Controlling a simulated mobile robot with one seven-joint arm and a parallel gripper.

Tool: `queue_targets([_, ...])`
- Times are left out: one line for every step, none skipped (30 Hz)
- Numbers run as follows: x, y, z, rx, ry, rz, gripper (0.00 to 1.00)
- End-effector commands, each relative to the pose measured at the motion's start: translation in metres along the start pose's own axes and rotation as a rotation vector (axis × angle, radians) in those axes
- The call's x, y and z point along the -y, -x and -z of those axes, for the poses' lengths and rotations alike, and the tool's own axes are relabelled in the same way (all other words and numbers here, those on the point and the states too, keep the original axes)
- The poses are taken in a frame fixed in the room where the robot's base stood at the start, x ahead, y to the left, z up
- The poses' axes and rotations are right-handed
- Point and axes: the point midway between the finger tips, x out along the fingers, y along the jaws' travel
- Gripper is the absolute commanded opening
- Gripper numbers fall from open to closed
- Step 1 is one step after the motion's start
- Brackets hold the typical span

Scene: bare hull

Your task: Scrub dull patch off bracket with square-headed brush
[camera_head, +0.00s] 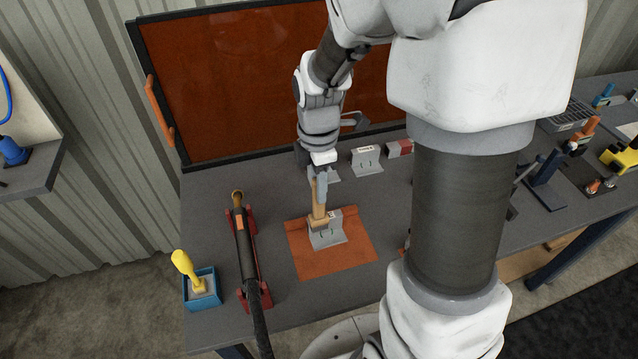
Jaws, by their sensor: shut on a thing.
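My gripper (319,178) points down over the bench and is shut on the upright handle of a tan, wooden-looking brush (319,207). The brush's blocky lower end is at the grey bracket (329,239), in front of its upright plate. I cannot tell whether the bristles touch it. The bracket sits on an orange mat (304,264). The brush covers part of the bracket, and no dull patch can be made out at this size.
A yellow-handled tool (184,264) stands in a blue box (203,296) at the front left. A dark tube (246,255) lies on red supports left of the mat. Another bracket (366,162) and a red-and-grey block (399,148) stand behind. An orange screen (240,80) backs the bench.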

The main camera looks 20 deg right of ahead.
Motion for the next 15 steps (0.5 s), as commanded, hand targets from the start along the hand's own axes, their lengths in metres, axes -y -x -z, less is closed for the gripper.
queue_targets([0.0, -0.009, 0.0, 0.0, 0.0, 0.0, 0.0])
queue_targets([0.0, -0.012, 0.0, 0.0, 0.0, 0.0, 0.0])
queue_targets([0.0, -0.016, 0.0, 0.0, 0.0, 0.0, 0.0])
queue_targets([0.0, -0.019, 0.0, 0.0, 0.0, 0.0, 0.0])
queue_targets([0.0, -0.022, 0.0, 0.0, 0.0, 0.0, 0.0])
queue_targets([0.0, -0.026, 0.0, 0.0, 0.0, -0.001, 0.0])
queue_targets([0.0, -0.029, 0.0, 0.0, 0.0, -0.001, 0.0])
queue_targets([0.0, -0.032, 0.0, 0.0, 0.0, 0.0, 0.0])
queue_targets([0.0, -0.036, 0.0, 0.0, 0.0, 0.0, 0.0])
queue_targets([0.0, -0.039, 0.0, 0.0, 0.0, 0.0, 0.0])
queue_targets([0.0, -0.042, 0.0, 0.0, 0.0, 0.0, 0.0])
queue_targets([0.0, -0.046, 0.0, 0.0, 0.0, 0.0, 0.0])
queue_targets([0.0, -0.049, 0.0, 0.0, 0.0, 0.0, 0.0])
queue_targets([0.0, -0.052, 0.0, 0.0, 0.0, 0.001, 0.0])
queue_targets([0.0, -0.056, 0.0, 0.0, -0.001, 0.001, 0.0])
